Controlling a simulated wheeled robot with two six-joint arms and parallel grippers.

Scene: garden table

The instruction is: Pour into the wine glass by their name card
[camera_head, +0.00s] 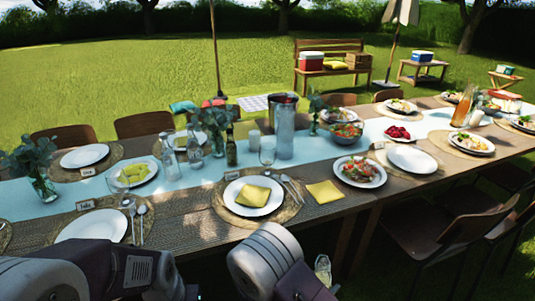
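A wine glass (267,152) stands upright behind the middle place setting, near a small name card (231,175). Another glass (123,186) stands at the left, near a name card (84,205). Further cards stand at the far left setting (87,171) and by the right plates (379,145). The writing is too small to read. Several bottles stand on the runner, among them a dark green one (231,148) and clear ones (194,148).
The long table (190,205) carries a pale blue runner (310,160), a tall clear pitcher (285,132), a metal bucket (282,102), plates of food and an orange bottle (462,108). A yellow napkin (324,191) lies near the front edge. Chairs (440,225) stand at the right front.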

